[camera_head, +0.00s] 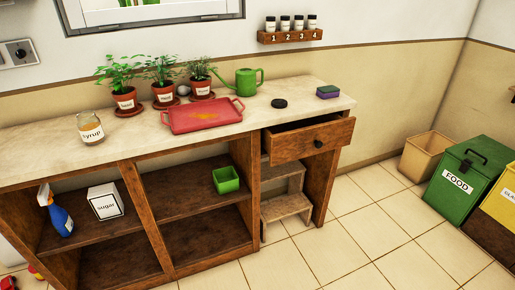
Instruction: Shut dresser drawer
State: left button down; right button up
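The dresser (130,155) is a wooden unit with a pale stone-like top and open shelves. Its one drawer (327,137) is at the right end, just under the top. The drawer is pulled partly out, and its wooden front with a dark round knob (319,144) stands forward of the unit. Part of the drawer's dark inside shows behind the front. Neither of my grippers is in view.
On the top stand a syrup jar (90,128), several potted herbs, a red tray (202,115), a green watering can (246,82), a black disc and a sponge (328,92). A step stool (286,205) sits below the drawer. Tiled floor in front is clear; bins (466,175) stand right.

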aim_at(291, 141)
jog(key=z, duration=0.15)
jog(key=i, duration=0.9)
jog(key=z, duration=0.65)
